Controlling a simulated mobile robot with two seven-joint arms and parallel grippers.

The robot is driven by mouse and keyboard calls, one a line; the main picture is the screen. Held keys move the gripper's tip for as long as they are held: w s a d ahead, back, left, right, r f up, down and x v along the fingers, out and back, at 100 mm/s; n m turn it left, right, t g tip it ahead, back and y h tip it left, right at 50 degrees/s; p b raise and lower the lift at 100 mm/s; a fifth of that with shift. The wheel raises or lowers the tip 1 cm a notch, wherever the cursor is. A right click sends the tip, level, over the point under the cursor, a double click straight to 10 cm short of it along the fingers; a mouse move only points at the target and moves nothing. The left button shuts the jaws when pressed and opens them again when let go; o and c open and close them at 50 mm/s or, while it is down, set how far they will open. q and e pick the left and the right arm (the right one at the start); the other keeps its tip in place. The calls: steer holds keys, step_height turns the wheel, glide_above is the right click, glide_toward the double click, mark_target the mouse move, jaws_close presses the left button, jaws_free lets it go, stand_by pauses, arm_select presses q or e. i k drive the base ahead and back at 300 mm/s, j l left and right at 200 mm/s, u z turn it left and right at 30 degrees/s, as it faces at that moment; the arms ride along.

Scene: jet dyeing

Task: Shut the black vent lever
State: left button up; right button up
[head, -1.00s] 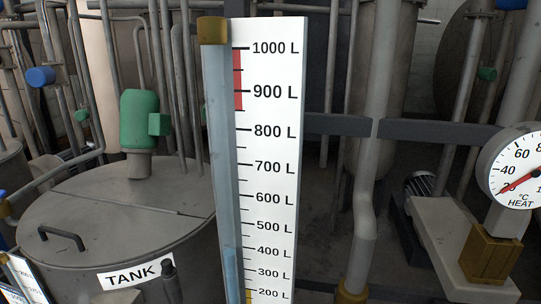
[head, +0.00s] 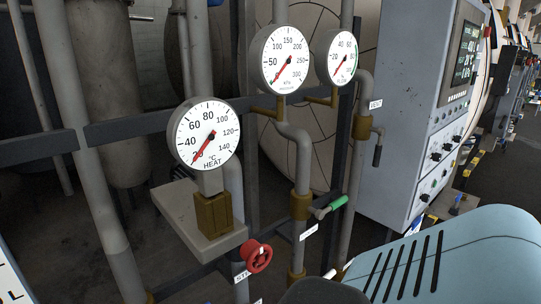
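The black vent lever (head: 377,155) is on the pipe at the right of the gauges in the head view. Its black handle hangs down from a short grey stem beside a brass valve body (head: 361,127). A white tag reading VENT (head: 376,104) is just above it. The handle points roughly straight down, beside the pipe and close to the grey control cabinet. Neither of my grippers is in view, and nothing touches the lever.
A green-handled lever (head: 330,207) and a red handwheel (head: 258,256) sit lower on neighbouring pipes. The HEAT gauge (head: 206,134) and two more dials stand left of the vent lever. The grey control cabinet (head: 408,125) stands close on its right.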

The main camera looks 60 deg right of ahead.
mark_target(381, 132)
steer(key=k+j+z, duration=0.15)
steer(key=z, duration=2.3)
